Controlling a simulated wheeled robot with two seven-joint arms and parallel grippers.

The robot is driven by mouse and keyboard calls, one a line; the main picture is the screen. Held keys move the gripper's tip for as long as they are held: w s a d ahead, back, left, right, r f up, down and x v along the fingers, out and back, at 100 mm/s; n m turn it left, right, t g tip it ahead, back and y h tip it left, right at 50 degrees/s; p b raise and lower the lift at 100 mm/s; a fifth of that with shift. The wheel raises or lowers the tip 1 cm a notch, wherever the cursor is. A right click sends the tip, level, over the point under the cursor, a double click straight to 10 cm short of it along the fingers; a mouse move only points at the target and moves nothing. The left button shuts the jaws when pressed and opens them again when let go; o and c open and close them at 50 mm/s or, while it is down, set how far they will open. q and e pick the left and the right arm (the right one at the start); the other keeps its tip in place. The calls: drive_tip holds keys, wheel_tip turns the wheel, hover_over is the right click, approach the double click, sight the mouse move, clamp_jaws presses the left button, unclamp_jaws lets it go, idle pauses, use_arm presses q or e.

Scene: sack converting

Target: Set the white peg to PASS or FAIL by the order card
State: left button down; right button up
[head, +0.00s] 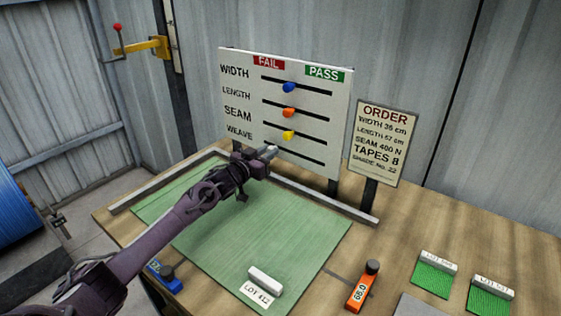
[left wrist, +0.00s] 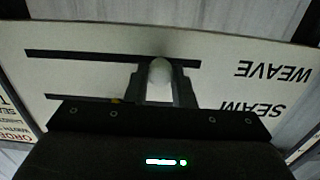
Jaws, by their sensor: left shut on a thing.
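The white board (head: 240,62) stands at the back of the bench, with FAIL at left, PASS at right and slots for WIDTH, LENGTH, SEAM and WEAVE. My left gripper (head: 270,151) is at the lowest slot, WEAVE, shut on the white peg (left wrist: 160,72). In the left wrist view the peg sits between the fingers at the slot, nearer the WEAVE label end. The blue peg (head: 289,87), orange peg (head: 288,112) and yellow peg (head: 288,135) sit near mid-slot above. The order card (head: 381,144) lists width, length, seam 400 N and tapes 8; small print is blurred.
A green mat (head: 300,235) lies before the board, with a white-handled block labelled LOT 412 (head: 265,281) on it. An orange tool (head: 362,288) and a blue one (head: 163,277) flank it. Two green swatches (head: 434,278) lie at right. The bench right of the card is clear.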

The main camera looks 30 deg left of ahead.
use_arm(q)
drive_tip(key=a, duration=0.3)
drive_tip(key=shift+w+r, duration=0.15)
drive_tip(key=shift+w, duration=0.05)
use_arm(e)
drive_tip(key=shift+f, duration=0.5)
use_arm(q)
drive_tip(key=c, duration=1.2)
unclamp_jaws()
drive_tip(key=shift+c, duration=0.2)
drive_tip(key=shift+s, duration=0.1)
use_arm(e)
drive_tip(key=shift+a, duration=0.15)
use_arm(q)
drive_tip(key=s+a+b, duration=0.1)
drive_tip(key=s, duration=0.6)
drive_tip(key=shift+s, duration=0.25)
use_arm(e)
drive_tip(key=shift+f, duration=0.3)
